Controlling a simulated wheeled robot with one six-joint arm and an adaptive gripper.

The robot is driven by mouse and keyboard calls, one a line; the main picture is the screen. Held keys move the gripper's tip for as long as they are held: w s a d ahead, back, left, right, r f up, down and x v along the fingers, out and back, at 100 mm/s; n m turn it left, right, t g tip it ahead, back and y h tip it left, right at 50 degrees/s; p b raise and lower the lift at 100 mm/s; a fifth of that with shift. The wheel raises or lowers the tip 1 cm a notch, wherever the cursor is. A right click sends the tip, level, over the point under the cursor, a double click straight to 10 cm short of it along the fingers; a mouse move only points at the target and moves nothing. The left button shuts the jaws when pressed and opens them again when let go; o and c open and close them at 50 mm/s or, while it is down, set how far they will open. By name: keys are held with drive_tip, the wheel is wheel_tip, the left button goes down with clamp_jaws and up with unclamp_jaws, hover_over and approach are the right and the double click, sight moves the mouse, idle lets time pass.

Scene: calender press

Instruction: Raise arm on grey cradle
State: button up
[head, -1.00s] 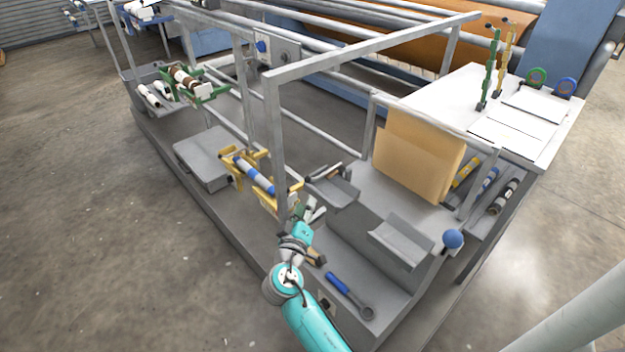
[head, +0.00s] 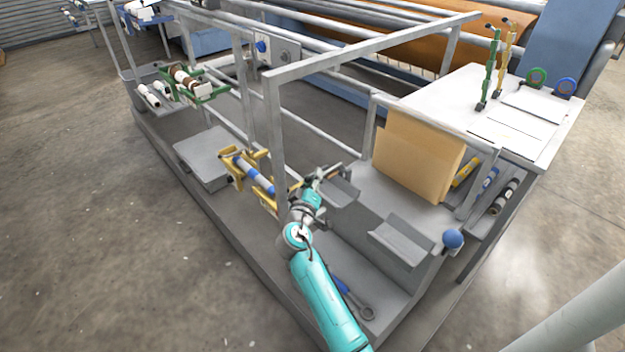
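A grey cradle (head: 345,194) stands on the near part of the platform, just right of the front upright post. A small dark bar with a brownish part (head: 334,171) lies at its upper left edge; I cannot tell for certain that this is the arm. My gripper (head: 318,181) is at the left side of this cradle, close to the bar. The fingers are small and overlap the bar, so I cannot tell whether they touch it or are open or shut. A second grey cradle-like trough (head: 400,243) is empty, further right.
A grey frame post (head: 276,140) rises close left of my gripper. A yellow cradle (head: 236,160) holds a blue and white roll (head: 254,176). A cardboard-coloured box (head: 418,155) stands behind right. A blue-handled wrench (head: 352,297) lies below, partly behind my arm.

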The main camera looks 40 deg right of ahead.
clamp_jaws()
idle(0.3)
